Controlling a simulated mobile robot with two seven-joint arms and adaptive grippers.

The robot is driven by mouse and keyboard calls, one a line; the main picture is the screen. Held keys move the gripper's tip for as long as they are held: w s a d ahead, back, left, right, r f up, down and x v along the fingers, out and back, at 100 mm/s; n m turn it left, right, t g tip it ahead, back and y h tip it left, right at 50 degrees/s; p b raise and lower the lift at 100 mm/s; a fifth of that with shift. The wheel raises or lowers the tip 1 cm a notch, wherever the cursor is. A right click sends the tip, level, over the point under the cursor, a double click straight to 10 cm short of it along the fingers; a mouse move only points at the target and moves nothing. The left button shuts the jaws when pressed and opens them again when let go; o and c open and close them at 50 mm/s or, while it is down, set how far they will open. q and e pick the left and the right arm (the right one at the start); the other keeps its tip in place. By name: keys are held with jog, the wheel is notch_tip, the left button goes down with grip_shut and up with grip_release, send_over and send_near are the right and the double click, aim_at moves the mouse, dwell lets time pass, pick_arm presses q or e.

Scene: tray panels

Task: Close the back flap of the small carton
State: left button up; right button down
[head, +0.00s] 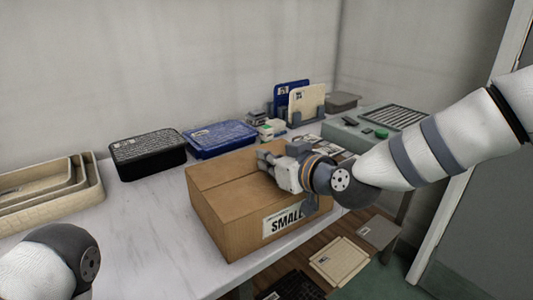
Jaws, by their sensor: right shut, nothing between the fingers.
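The small carton (222,222) is a brown cardboard box with a white "SMALL" label on its front, standing on the white table near its front edge. Its back flap (222,170) lies across the rear of the top and looks flat or nearly so; a seam line runs in front of it. My right gripper (266,160) is shut and empty over the right rear part of the carton's top, at or close to the surface. The gripper and wrist hide the carton's right top. My left arm shows at the lower left, but its gripper is out of view.
Beige nested trays (95,190), a black basket (148,160) and a blue basket (220,140) stand along the wall. Upright panels (305,103) stand in a rack behind the carton. A green unit (365,138) is at right. Table left of the carton is clear.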

jog(key=shift+r, duration=0.1)
